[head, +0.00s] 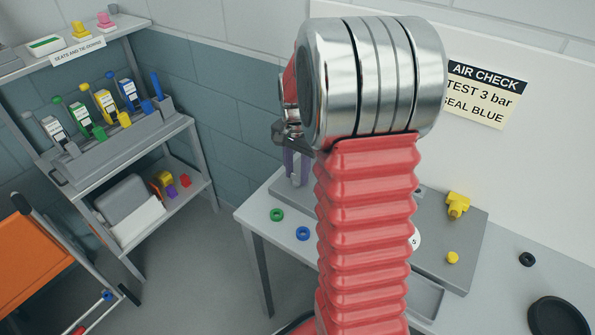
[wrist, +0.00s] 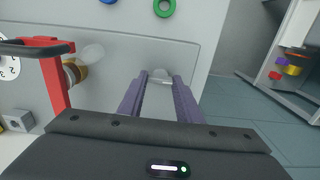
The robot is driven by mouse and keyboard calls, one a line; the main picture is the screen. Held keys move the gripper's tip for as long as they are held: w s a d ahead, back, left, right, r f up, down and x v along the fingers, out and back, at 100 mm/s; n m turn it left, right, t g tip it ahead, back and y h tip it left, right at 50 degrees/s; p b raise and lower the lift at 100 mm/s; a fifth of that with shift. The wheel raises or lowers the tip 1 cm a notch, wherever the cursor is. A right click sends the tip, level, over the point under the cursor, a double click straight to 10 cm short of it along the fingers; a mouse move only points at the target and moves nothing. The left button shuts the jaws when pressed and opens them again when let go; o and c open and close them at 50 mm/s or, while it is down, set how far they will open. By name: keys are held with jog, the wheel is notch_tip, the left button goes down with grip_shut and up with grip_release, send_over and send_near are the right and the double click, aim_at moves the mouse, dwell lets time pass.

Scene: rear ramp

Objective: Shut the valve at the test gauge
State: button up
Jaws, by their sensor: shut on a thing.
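My gripper (wrist: 160,76) reaches out over the grey bench plate in the wrist view. Its two purple-grey fingers are closed in on a small pale rounded piece (wrist: 162,75), which I cannot identify. To their left stands a red part (wrist: 55,85) with a dark bar (wrist: 35,47) across its top, beside a brass fitting (wrist: 77,71); these look like the valve and its lever. The white gauge dial (wrist: 8,68) is cut off at the left edge. In the head view my gripper (head: 297,170) is partly hidden by my arm, and the gauge (head: 415,239) mostly so.
A green ring (head: 277,215) and a blue ring (head: 302,233) lie on the bench (head: 258,222) near its left edge. A yellow fitting (head: 457,205) and a yellow knob (head: 452,257) are at the right. A shelf rack (head: 202,160) and an orange panel (head: 35,258) stand left.

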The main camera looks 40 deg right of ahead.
aim_at(296, 175)
jog(key=shift+w+r, duration=0.1)
jog(key=shift+w, duration=0.05)
jog(key=o, duration=1)
jog(key=shift+o, duration=0.2)
notch_tip(296, 175, up, 14)
jog(key=shift+f, duration=0.2)
dwell(0.5)
